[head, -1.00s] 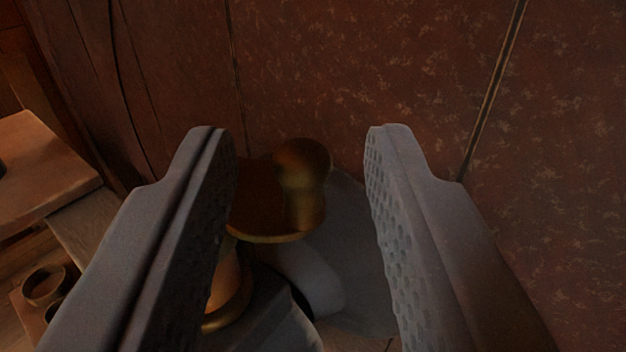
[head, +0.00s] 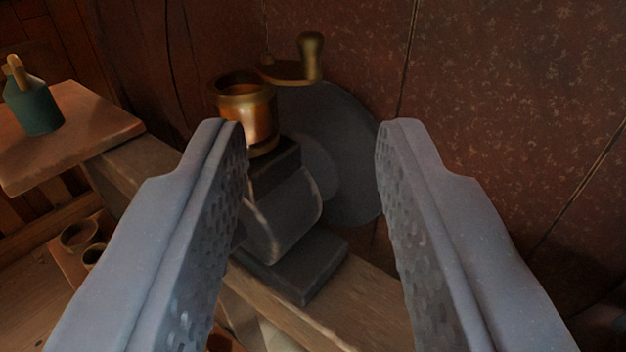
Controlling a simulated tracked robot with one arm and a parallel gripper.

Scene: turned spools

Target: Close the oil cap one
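The oil cap (head: 290,70) is a flat brass plate with an upright rounded knob (head: 311,52) at its right end. It sits swung aside behind and to the right of the brass oil cup (head: 255,118), whose round mouth is uncovered. The cup stands on a dark metal bearing block (head: 283,215). My gripper (head: 310,125) is open and empty, its two grey dimpled fingers wide apart. The cap lies beyond the fingertips, above the gap in the picture.
A dark grey disc (head: 340,150) stands behind the block, near a reddish-brown mottled wall (head: 500,100). The block rests on a wooden beam (head: 345,315). At left, a green can (head: 35,108) stands on a wooden board (head: 75,135); small round cups (head: 80,236) are below.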

